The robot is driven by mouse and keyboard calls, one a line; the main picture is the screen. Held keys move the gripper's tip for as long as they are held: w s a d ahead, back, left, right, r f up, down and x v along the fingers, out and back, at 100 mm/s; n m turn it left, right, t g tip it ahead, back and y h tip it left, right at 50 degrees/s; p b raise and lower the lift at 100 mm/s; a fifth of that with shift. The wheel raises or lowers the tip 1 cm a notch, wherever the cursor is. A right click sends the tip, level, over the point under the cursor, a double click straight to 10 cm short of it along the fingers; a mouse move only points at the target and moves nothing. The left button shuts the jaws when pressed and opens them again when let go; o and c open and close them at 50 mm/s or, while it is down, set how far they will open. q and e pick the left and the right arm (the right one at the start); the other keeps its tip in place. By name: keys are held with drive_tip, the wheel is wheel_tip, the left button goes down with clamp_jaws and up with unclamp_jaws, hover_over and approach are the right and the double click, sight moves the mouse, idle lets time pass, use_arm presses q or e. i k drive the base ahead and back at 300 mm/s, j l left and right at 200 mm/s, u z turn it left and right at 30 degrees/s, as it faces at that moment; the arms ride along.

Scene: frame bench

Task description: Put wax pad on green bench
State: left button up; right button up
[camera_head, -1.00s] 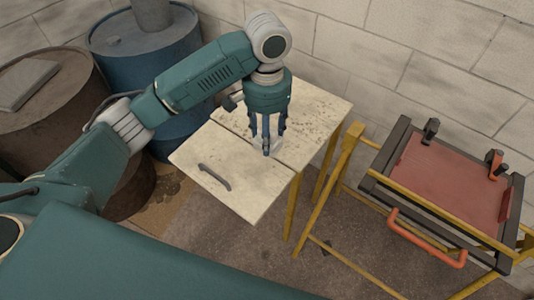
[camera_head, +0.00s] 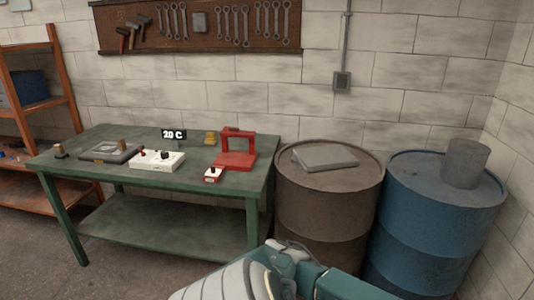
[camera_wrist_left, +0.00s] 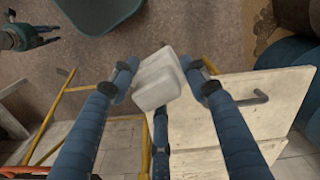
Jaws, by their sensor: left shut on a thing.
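The wax pad, a pale grey-white block (camera_wrist_left: 157,82), sits between the blue fingers of my left gripper (camera_wrist_left: 160,70) in the left wrist view. The gripper is shut on it and holds it above the pale table and floor. The green bench (camera_head: 215,182) stands at the left of the head view, against the wall. My left gripper is out of the head view; only part of my arm shows at the bottom. A teal and dark part at the upper left of the wrist view looks like my right gripper (camera_wrist_left: 20,38); its jaws are unclear.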

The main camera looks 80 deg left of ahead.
sight(194, 170)
drive_tip(key=k+j+u, duration=0.1)
drive_tip(key=j+u, duration=0.7)
drive_tip(key=u, duration=0.15)
drive_tip(key=j+u, duration=0.45)
